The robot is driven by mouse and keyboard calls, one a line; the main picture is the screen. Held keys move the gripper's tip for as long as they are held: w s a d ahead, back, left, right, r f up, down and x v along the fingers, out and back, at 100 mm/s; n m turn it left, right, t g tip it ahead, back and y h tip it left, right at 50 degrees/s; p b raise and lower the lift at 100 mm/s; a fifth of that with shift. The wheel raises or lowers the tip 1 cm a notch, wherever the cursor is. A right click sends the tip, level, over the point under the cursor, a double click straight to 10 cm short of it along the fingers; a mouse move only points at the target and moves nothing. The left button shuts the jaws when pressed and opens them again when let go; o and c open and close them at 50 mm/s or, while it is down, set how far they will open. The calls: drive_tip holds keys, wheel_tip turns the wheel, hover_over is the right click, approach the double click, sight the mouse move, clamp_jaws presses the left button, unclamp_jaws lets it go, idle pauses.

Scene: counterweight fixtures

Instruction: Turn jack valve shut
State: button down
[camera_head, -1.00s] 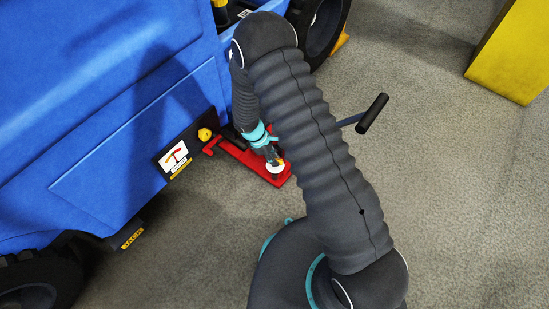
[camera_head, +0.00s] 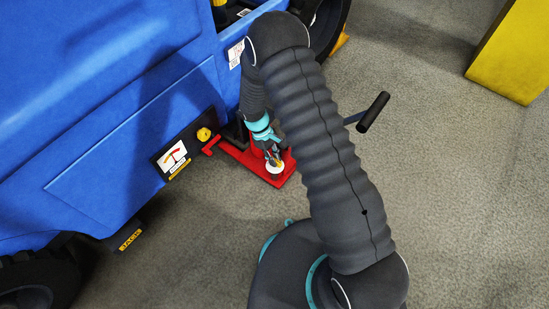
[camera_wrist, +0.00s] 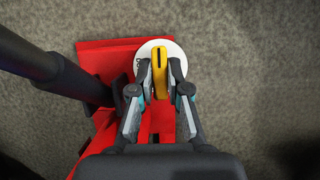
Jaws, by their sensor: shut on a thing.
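The red jack (camera_head: 236,151) lies on the floor against the side of the blue vehicle (camera_head: 100,110). Its valve is a yellow handle (camera_wrist: 159,72) over a round white plate (camera_wrist: 145,53) with dark markings. In the wrist view my gripper (camera_wrist: 159,78) has its two fingers on either side of the yellow handle and is shut on it. The handle stands nearly upright in that picture. In the head view my gripper (camera_head: 273,155) is at the near end of the jack, and its fingers partly hide the valve.
A black-gripped lever (camera_head: 373,112) sticks out to the right behind my arm. A gauge plate (camera_head: 174,156) and yellow knob (camera_head: 204,134) are on the vehicle's side. A yellow block (camera_head: 510,52) stands at top right. The floor at right is open.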

drive_tip(key=shift+s+d+f, duration=0.1)
drive_tip(key=shift+s, duration=0.2)
drive_tip(key=c, duration=1.2)
unclamp_jaws()
drive_tip(key=shift+o, duration=0.3)
drive_tip(key=shift+w, duration=0.15)
drive_tip(key=shift+w+a+r, duration=0.2)
drive_tip(key=shift+r, duration=0.2)
drive_tip(key=v, duration=1.1)
drive_tip(key=shift+a, duration=0.1)
